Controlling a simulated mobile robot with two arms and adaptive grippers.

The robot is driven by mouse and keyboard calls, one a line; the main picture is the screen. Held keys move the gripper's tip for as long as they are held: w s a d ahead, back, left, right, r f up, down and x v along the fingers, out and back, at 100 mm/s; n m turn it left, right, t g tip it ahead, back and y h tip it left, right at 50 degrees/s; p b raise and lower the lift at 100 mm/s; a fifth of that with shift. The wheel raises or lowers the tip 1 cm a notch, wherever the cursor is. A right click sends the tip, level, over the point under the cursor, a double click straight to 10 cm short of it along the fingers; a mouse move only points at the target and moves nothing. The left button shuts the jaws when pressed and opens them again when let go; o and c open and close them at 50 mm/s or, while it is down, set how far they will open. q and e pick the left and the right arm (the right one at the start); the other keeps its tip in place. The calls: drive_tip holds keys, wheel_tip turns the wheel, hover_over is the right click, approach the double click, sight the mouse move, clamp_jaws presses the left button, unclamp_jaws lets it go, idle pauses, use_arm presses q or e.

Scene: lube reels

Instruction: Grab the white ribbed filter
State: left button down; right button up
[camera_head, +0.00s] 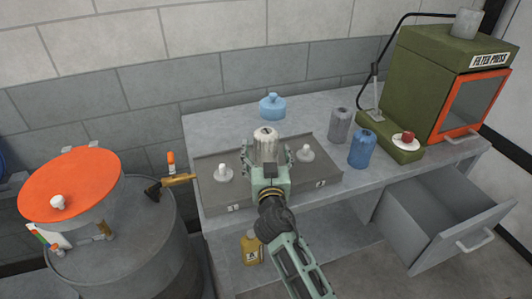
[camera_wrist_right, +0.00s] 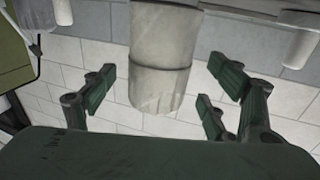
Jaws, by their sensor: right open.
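The white ribbed filter (camera_head: 265,142) stands upright at the middle of a low grey stand (camera_head: 318,178) on the workbench. My right gripper (camera_head: 265,153) is at the filter, its open fingers on either side. In the right wrist view the pale filter (camera_wrist_right: 160,65) runs down from the top edge, between the spread fingers (camera_wrist_right: 160,92). A gap shows on both sides of it there. Its ribs are hard to make out in the wrist view. The gripper and arm hide the filter's lower part in the head view. My left gripper is not in view.
White posts (camera_head: 222,173) and (camera_head: 305,153) flank the filter. Behind is a light-blue jug (camera_head: 272,107); to the right are grey (camera_head: 340,125) and blue (camera_head: 362,150) canisters and the green filter press (camera_head: 430,70). A drawer (camera_head: 445,215) hangs open. An orange-topped drum (camera_head: 70,182) stands left.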

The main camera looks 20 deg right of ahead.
drive_tip(key=x, duration=0.2)
drive_tip(key=shift+w+d, duration=0.25)
drive_tip(key=shift+w, duration=0.45)
drive_tip(key=c, duration=1.4)
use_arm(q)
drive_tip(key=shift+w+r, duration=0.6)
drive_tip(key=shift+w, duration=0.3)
use_arm(e)
drive_tip(key=shift+c, duration=0.2)
drive_tip(key=shift+r, duration=0.1)
